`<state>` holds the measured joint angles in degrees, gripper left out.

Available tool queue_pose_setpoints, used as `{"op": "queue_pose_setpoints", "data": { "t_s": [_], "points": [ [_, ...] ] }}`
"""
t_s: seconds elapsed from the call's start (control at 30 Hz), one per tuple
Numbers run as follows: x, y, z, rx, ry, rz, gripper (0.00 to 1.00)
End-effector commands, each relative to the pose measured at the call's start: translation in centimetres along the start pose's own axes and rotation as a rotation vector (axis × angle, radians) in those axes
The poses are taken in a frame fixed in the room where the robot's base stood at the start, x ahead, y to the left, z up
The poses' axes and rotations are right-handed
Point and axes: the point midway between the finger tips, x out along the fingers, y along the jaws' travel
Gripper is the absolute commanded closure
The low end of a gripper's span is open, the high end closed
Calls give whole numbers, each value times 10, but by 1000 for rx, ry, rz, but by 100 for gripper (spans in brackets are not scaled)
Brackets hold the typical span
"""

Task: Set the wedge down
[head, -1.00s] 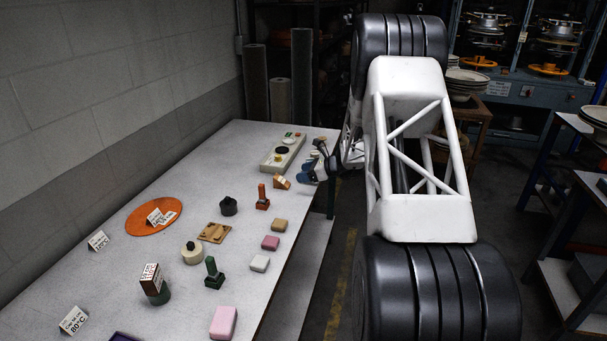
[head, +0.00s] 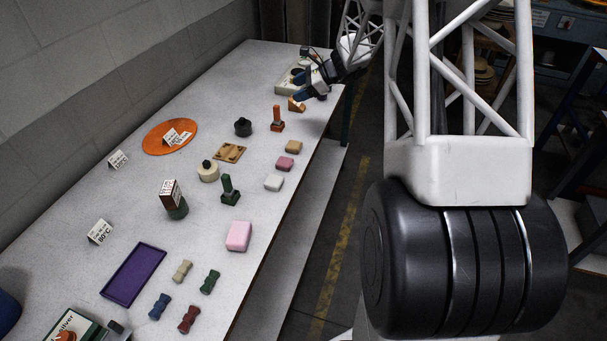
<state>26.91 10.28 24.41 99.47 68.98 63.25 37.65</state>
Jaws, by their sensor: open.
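The small orange-brown wedge (head: 297,105) rests on the table near its far right edge, in front of the pale control box. My gripper (head: 310,95) is open, at the far end of the table. I cannot tell whether a finger touches the wedge.
The pale control box (head: 290,78) stands just behind my gripper. An orange stamp (head: 277,119), a black knob (head: 243,127) and a tan block (head: 293,147) stand nearer. The orange disc (head: 170,138) lies left. Bare table (head: 245,85) lies left of the wedge.

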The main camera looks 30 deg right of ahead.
Motion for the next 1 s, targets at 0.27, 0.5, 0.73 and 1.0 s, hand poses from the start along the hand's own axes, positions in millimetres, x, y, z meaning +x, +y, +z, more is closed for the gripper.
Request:
{"op": "queue_pose_setpoints", "data": {
  "t_s": [0.27, 0.5, 0.73, 1.0],
  "points": [
    [-6, 70, 77, -259, 96, 133, 32],
    [-17, 135, 128, -486, 173, 244, 32],
    [-31, 198, 166, -705, 241, 350, 32],
    [-52, 273, 195, -965, 317, 473, 32]
  ]
}}
